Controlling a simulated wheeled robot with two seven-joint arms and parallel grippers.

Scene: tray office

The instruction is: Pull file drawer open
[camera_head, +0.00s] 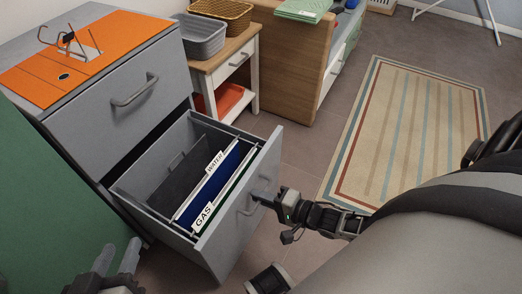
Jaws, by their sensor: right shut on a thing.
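The grey file drawer (247,215) is the lower drawer of a grey cabinet (70,120) and stands pulled out. Inside it hang folders with tabs reading WATER (215,162) and GAS (203,217). My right gripper (262,197) is shut on the drawer's handle (246,208) at the front panel. The fingertips partly hide the handle. My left gripper (118,262) is at the bottom left, beside the cabinet and apart from the drawer. Its two fingers are spread with nothing between them.
The upper drawer (130,105) is shut. A small wooden-topped table (228,62) with baskets stands behind. A striped rug (405,130) lies on the right. Grey floor is clear between drawer and rug.

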